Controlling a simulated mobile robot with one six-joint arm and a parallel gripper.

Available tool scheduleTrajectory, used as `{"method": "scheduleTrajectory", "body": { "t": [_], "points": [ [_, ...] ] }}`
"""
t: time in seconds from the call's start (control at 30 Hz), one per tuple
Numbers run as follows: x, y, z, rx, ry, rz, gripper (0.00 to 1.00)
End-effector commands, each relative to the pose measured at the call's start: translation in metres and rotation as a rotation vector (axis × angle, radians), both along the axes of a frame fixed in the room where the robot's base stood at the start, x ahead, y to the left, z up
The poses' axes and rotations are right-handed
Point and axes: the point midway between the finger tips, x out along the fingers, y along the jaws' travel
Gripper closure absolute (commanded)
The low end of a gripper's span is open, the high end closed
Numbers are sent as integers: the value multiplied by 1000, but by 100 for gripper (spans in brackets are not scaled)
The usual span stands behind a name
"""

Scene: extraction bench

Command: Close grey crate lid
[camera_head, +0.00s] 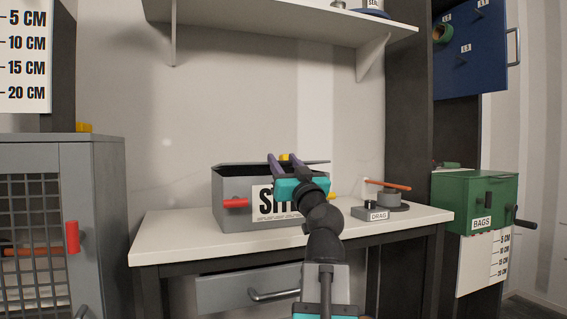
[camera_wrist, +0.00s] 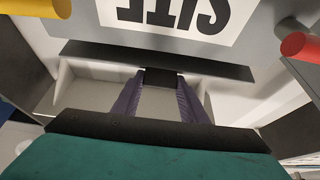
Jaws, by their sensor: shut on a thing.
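The grey crate (camera_head: 235,217) stands on the white bench, its SITE label facing me and partly hidden by my arm. Its lid (camera_head: 235,164) lies over the top with a dark gap beneath its front edge, so it looks slightly raised. My gripper (camera_head: 279,162) is at the lid's front, its purple fingers closed around a dark tab. In the wrist view, the gripper (camera_wrist: 158,88) has its fingers on either side of this tab, below the lid's dark edge (camera_wrist: 90,53). The crate front (camera_wrist: 75,25) appears upside down there. The crate's inside is hidden.
A red handle (camera_head: 236,203) sticks out of the crate's front left. A grey block marked DRAG (camera_head: 375,214) stands to the right with an orange-handled tool. A shelf (camera_head: 270,25) hangs above. A drawer (camera_head: 245,292) is under the bench. The bench's left end is clear.

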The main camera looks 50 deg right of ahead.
Motion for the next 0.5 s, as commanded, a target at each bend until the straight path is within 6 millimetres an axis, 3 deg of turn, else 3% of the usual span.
{"method": "scheduleTrajectory", "body": {
  "t": [0.37, 0.4, 0.5],
  "points": [
    [2, 0, -3, 2, 7, 3, 100],
    [2, 0, -3, 2, 7, 3, 54],
    [1, 0, -2, 1, 6, 2, 42]
  ]
}}
